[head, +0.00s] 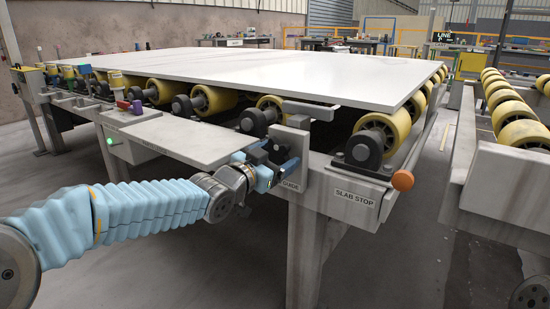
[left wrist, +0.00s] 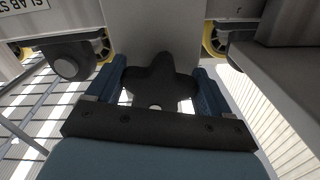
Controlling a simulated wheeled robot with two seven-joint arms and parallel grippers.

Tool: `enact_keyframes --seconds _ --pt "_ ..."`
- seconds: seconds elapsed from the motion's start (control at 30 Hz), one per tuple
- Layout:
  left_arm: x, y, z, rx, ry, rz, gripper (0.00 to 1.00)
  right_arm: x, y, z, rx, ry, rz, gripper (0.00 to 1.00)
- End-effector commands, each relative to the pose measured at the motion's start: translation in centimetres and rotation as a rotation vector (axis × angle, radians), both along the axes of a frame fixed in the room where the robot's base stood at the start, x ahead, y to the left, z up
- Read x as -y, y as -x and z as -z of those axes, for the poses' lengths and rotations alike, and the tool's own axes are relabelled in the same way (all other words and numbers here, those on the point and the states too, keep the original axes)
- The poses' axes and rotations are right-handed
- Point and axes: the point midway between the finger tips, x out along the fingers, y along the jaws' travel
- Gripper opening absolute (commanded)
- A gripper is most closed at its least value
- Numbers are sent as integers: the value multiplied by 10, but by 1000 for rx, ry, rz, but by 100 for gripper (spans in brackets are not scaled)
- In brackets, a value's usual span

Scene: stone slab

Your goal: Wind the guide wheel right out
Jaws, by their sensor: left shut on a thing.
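The guide wheel is a dark, lobed hand knob (left wrist: 160,82) in the left wrist view, set against a grey post. My left gripper (left wrist: 160,92) has its blue fingers on both sides of the knob and is shut on it. In the head view my left gripper (head: 277,165) is at the front of the table, at the bracket marked GUIDE (head: 291,187); the wheel is mostly hidden there by the gripper. A flat grey guide bar (head: 310,110) sticks out above the bracket, near the slab's front edge. My right gripper is not in view.
A pale stone slab (head: 260,68) lies on yellow rollers (head: 210,98). A SLAB STOP plate (head: 355,197) and an orange knob (head: 403,180) are to the right of the gripper. A grey shelf (head: 180,138) lies to its left. A second roller line (head: 520,133) stands at right.

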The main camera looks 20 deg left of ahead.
Motion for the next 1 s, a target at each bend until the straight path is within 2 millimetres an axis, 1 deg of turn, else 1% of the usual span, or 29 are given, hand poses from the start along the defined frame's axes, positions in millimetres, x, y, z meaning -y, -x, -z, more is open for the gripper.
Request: enact_keyframes --seconds 0.2,0.4,0.63,1.0 --pt "1 0 0 -49 131 0 50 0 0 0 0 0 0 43" --pt "2 1 1 -78 208 0 50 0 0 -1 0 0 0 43" --pt "2 1 1 -90 245 0 50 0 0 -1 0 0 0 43" --pt "2 1 1 -92 251 0 50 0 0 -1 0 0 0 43"
